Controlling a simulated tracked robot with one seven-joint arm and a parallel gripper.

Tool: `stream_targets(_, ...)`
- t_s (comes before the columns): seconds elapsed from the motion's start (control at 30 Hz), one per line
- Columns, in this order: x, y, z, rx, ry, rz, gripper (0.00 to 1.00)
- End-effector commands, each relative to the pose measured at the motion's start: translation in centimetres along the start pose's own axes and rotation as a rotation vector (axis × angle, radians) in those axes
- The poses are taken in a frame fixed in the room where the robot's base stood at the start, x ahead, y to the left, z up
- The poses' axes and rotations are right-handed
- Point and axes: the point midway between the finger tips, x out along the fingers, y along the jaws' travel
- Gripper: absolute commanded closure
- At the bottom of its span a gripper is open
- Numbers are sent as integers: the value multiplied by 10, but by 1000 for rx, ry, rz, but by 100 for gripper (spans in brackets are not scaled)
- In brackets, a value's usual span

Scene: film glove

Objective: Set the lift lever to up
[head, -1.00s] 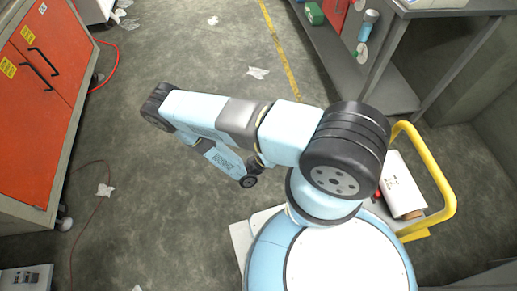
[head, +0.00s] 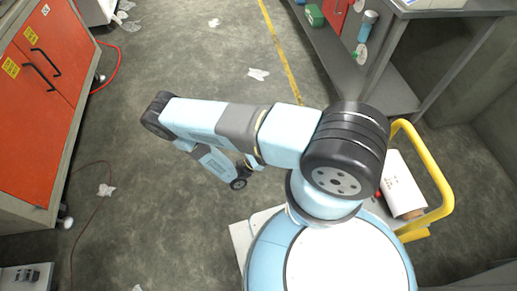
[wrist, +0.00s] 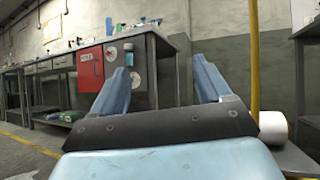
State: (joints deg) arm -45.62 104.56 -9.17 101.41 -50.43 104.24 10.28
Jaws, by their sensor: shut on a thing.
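My gripper (wrist: 165,88) shows in the wrist view with its two blue-grey fingers well apart, pointing away from the camera. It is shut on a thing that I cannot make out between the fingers. In the head view my arm reaches left over the floor and folds back under itself, and the fingertips are hidden there. I cannot pick out the lift lever in either view.
A red-doored cabinet (head: 57,60) stands at the left of the head view, with a red hose behind it. A grey workbench (head: 425,50) stands at the upper right. A white roll (head: 402,186) lies near a yellow rail (head: 437,170). The middle floor is mostly clear, with scattered paper.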

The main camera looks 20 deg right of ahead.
Motion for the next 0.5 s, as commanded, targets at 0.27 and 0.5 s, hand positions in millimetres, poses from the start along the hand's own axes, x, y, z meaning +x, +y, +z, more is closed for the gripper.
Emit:
stream_targets(0.27, -16, 6, 0, 0, 1, 0, 43)
stream_targets(0.5, -28, 12, 0, 0, 1, -1, 43)
